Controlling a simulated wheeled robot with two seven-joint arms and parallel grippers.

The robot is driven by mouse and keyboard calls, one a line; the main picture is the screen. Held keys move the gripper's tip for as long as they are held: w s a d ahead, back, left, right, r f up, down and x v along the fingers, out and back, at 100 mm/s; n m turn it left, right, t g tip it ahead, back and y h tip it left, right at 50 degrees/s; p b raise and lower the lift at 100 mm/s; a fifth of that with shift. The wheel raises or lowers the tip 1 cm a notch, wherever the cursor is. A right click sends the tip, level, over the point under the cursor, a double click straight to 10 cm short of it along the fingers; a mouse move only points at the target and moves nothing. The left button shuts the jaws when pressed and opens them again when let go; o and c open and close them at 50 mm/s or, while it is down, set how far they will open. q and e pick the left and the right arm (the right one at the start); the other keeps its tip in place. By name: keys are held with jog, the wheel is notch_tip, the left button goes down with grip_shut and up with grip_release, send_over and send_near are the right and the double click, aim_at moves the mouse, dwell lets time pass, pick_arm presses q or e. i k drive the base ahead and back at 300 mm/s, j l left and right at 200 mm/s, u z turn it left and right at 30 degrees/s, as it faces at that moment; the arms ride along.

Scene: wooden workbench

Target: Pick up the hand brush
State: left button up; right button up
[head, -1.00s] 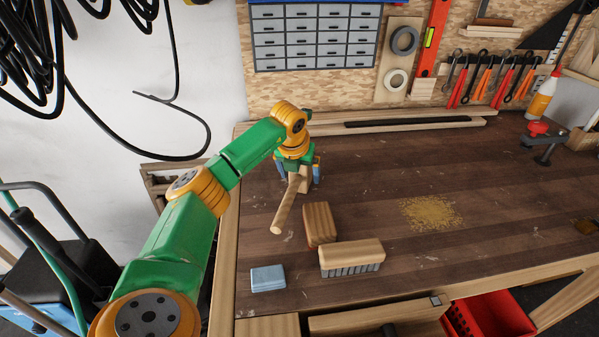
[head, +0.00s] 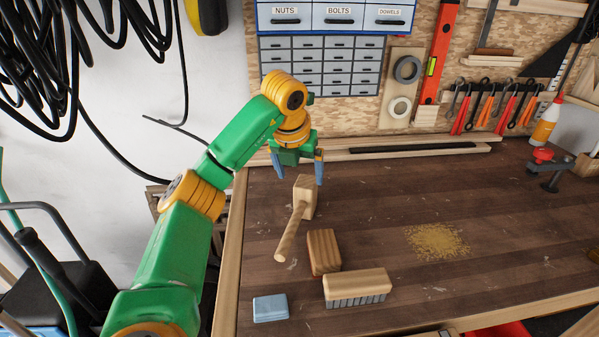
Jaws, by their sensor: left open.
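The hand brush (head: 356,284) lies on the workbench near the front edge, a pale wooden block with grey bristles underneath. My left gripper (head: 298,174) is open at the back left of the bench, with its blue fingers spread above and behind the head of a wooden mallet (head: 305,195). My right gripper is not in view.
A brown wooden block (head: 323,251) stands just behind the brush, close to it. A light blue block (head: 270,308) lies to its left. The mallet's handle points toward the front. Sawdust (head: 437,241) lies to the right, with clear bench around it.

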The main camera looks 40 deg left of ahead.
aim_at(342, 290)
jog(key=k+l, duration=0.75)
jog(key=l, duration=0.25)
jog(key=k+l, duration=0.4)
jog(key=l, duration=0.1)
